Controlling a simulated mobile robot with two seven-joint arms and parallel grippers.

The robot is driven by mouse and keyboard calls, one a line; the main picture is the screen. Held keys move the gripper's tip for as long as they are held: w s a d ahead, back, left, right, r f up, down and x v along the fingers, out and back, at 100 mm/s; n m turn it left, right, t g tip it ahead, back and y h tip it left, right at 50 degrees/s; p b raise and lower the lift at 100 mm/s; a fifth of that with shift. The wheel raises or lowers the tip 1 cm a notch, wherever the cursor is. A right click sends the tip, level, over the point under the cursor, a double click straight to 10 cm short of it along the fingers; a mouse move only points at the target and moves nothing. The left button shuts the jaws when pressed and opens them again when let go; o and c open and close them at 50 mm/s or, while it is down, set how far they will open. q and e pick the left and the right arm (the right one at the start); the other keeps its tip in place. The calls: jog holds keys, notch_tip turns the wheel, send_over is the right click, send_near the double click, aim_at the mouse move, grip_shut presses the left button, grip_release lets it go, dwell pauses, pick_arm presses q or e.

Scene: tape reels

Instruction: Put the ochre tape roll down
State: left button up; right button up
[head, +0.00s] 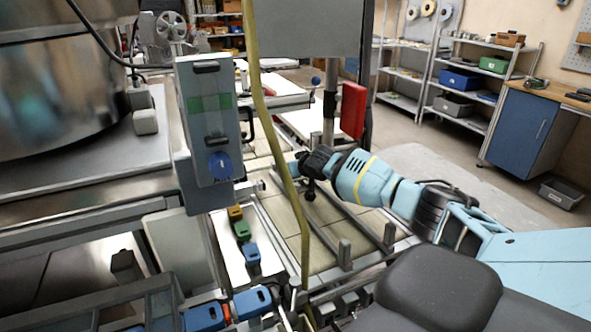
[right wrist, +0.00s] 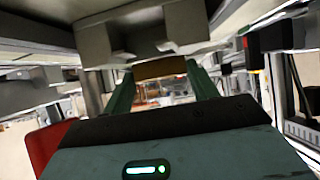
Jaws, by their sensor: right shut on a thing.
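My right gripper (right wrist: 160,75) has its two green fingers shut on a brownish-ochre piece, the ochre tape roll (right wrist: 160,68), at their tips in the right wrist view. Only a narrow band of the roll shows, so its full shape is hidden. A grey fixture with two blocky projections hangs close above the roll in that view; I cannot tell whether they touch. In the head view, my right arm reaches in from the right and its gripper end (head: 295,170) is beside the yellow hose. The roll cannot be made out there.
A yellow hose (head: 254,70) hangs in front of the work area. A grey control box (head: 206,120) stands left of my right gripper. Small ochre, green and blue items (head: 242,231) line a pale strip below. A red panel (head: 353,110) stands behind my arm.

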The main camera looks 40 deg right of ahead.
jog(key=shift+f, duration=0.6)
jog(key=o, duration=1)
jog(key=shift+c, duration=0.2)
pick_arm(q)
jog(key=shift+s, duration=0.1)
jog(key=shift+a, duration=0.1)
pick_arm(e)
jog(key=shift+r, duration=0.6)
jog(key=shift+s+r, duration=0.25)
jog(key=shift+r, duration=0.05)
jog(key=p+v, duration=0.1)
jog(key=v, duration=0.4)
jog(key=shift+s+r+p, duration=0.15)
jog(key=shift+r+p, duration=0.1)
jog(key=shift+p, duration=0.15)
pick_arm(q)
jog(key=shift+w+a+r+t, duration=0.1)
jog(key=shift+w+r+t, duration=0.3)
jog(key=shift+w+r, duration=0.75)
pick_arm(e)
jog(key=shift+v, duration=2.9)
